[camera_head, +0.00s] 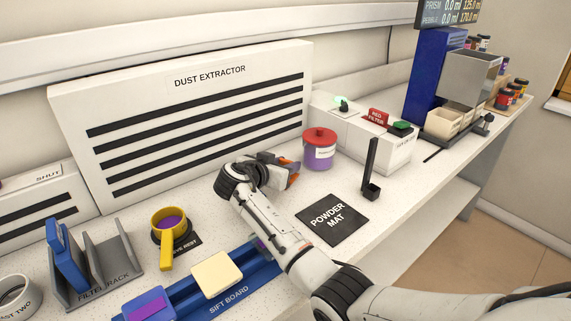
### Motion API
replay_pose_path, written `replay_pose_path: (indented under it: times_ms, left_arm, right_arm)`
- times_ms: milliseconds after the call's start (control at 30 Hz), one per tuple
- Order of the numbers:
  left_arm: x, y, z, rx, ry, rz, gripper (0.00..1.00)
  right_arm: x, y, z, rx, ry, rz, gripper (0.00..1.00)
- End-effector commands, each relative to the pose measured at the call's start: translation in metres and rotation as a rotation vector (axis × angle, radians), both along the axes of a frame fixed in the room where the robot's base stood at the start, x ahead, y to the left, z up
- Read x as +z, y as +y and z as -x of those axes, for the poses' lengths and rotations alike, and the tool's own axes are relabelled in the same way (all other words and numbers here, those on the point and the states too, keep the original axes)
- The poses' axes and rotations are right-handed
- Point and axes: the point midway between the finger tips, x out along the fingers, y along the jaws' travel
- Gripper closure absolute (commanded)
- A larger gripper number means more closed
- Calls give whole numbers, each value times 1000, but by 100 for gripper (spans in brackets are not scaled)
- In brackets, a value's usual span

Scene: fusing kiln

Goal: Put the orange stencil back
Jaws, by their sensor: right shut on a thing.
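My right gripper (280,171) reaches across the worktop, in front of the dust extractor and just left of a purple jar with a red lid. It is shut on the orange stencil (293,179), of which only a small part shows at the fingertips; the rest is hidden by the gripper. The blue sift board (236,295) lies at the front, partly covered by my right arm. A cream plate (217,275) and a blue plate with a purple top (149,304) are on it. My left gripper is not in view.
The purple jar (319,150) stands close to the gripper. The black powder mat (332,219) is bare, with a black upright stand (371,178) behind it. A grey filter rack (108,269) and a yellow-handled sieve (169,225) are at left. The dust extractor (190,120) walls off the back.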

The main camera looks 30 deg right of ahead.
Motion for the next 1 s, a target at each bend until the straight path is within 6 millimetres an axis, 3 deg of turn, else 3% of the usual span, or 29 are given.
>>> replay_pose_path:
  times_ms: [233,267,367,733,1000]
  left_arm:
    - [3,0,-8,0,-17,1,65]
    - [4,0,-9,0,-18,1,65]
    - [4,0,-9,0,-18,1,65]
    - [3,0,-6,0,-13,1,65]
    - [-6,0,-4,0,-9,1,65]
  right_arm:
    - [-1,0,0,0,-1,0,94]
    - [0,0,0,0,-1,0,64]
    - [0,0,0,0,0,0,51]
    - [2,5,2,1,-2,-1,51]
    - [19,47,22,4,-4,-5,51]
